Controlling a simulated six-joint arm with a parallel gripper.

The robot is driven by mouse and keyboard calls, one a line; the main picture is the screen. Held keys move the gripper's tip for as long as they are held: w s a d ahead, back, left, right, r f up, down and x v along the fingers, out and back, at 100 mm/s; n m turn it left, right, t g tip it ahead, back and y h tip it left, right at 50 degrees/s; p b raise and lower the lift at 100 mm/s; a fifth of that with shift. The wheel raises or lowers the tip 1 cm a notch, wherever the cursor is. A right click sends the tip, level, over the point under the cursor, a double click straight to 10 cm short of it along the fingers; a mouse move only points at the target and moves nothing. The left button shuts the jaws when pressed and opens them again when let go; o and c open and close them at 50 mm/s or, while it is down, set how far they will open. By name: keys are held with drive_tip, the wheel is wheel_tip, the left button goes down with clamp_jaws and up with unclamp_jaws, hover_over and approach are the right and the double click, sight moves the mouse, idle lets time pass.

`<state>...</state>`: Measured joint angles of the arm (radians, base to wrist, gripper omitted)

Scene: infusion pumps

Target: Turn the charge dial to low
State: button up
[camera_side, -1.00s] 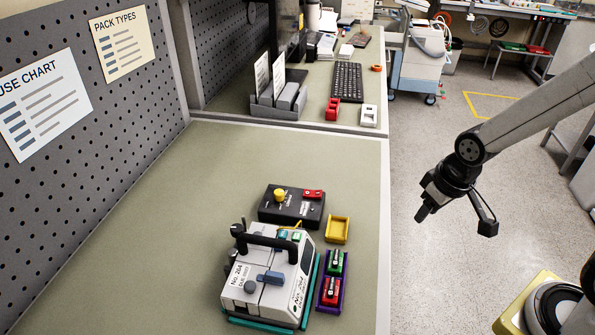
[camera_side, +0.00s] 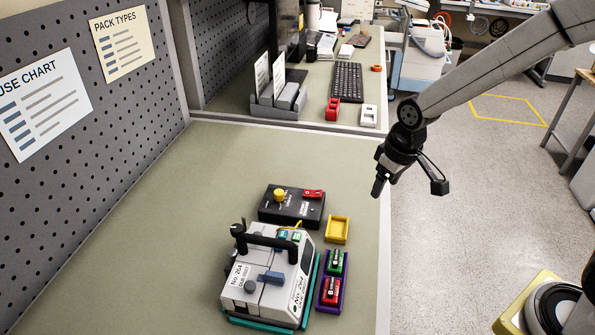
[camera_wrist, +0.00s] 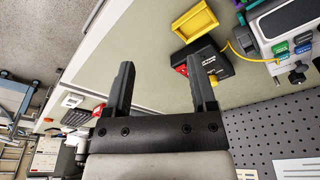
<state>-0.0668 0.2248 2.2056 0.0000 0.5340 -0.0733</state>
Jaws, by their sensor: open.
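The black charger box (camera_side: 292,206) stands on the bench behind the pump, with a yellow dial (camera_side: 280,195) on its left part and a red piece (camera_side: 313,194) at its right. The dial's exact setting is too small to read. My gripper (camera_side: 377,192) hangs above the bench's right edge, to the right of the box and apart from it. In the wrist view my gripper (camera_wrist: 161,85) has its two fingers spread with nothing between them. The charger box (camera_wrist: 208,64) lies beyond the right finger there.
A white pump (camera_side: 268,278) with a black handle stands on a teal base in front of the box. A yellow tray (camera_side: 338,229) and a purple tray (camera_side: 320,302) holding green and red packs stand to its right. A pegboard (camera_side: 70,130) walls the left side. The bench's left part is clear.

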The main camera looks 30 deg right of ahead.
drive_tip(key=w+a+n, duration=0.2)
drive_tip(key=w+a, duration=0.4)
drive_tip(key=w, duration=0.5)
drive_tip(key=n+g, duration=0.2)
drive_tip(key=n, duration=0.1)
hover_over(279, 191)
drive_tip(key=shift+a+f, duration=0.1)
drive_tip(key=shift+f, duration=1.1)
drive_tip(key=shift+f, duration=3.9)
clamp_jaws()
